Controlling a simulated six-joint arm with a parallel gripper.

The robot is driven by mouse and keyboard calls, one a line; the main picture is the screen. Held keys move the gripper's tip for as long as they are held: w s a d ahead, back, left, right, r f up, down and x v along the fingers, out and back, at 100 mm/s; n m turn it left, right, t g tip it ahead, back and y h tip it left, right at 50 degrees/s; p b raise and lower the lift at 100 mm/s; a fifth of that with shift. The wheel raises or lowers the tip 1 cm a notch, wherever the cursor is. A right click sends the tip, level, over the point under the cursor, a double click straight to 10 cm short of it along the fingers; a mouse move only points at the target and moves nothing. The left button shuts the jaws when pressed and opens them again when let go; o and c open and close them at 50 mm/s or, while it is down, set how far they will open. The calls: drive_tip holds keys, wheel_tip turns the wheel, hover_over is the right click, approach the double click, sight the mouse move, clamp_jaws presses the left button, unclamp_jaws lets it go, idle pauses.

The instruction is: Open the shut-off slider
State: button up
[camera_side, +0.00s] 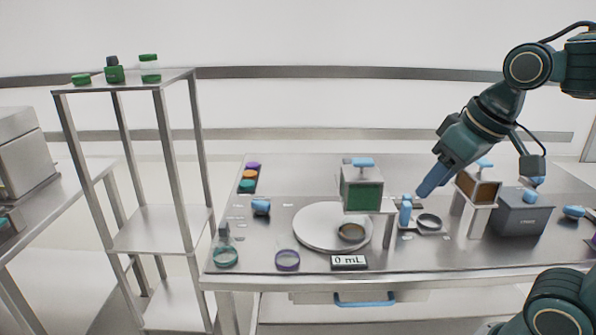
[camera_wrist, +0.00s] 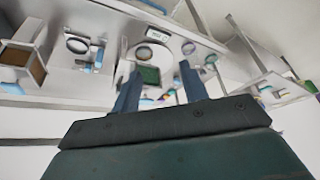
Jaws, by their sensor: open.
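My gripper (camera_side: 427,190) hangs above the bench between two raised boxes, its blue fingers tilted down to the left. In the wrist view the fingers (camera_wrist: 158,72) are apart, with nothing held. A green-windowed box (camera_side: 362,188) stands on a support to the left, with a blue handle (camera_side: 362,162) on top. It shows between the fingers in the wrist view (camera_wrist: 148,75), some way off. A brown-windowed box (camera_side: 480,190) stands right of my gripper with a blue handle (camera_side: 485,163). I cannot tell which blue part is the shut-off slider.
A white round plate (camera_side: 310,226) holds a dish (camera_side: 351,231) near a "0 mL" display (camera_side: 348,262). A small blue-topped device (camera_side: 405,212) and a ring-shaped dish (camera_side: 429,221) lie below my gripper. A shelf rack (camera_side: 160,215) stands left.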

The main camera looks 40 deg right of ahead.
drive_tip(key=w+d+r+m+g, duration=0.1)
drive_tip(key=w+d+r+m, duration=0.1)
drive_tip(key=w+d, duration=0.45)
drive_tip(key=w+d+r+m+g, duration=0.2)
drive_tip(key=w+d+r, duration=0.1)
drive_tip(key=w, duration=0.6)
drive_tip(key=w+d+f+m+g, duration=0.1)
drive_tip(key=w+d+f+m, duration=0.1)
drive_tip(key=w+d, duration=0.2)
drive_tip(key=w+d+f+m, duration=0.1)
drive_tip(key=w+d+f, duration=0.2)
drive_tip(key=d, duration=0.6)
drive_tip(key=shift+w+d+f+m+g, duration=0.15)
drive_tip(key=shift+w+m+g, duration=0.25)
drive_tip(key=shift+w, duration=0.35)
drive_tip(key=shift+f, duration=0.1)
drive_tip(key=shift+f, duration=6.8)
clamp_jaws()
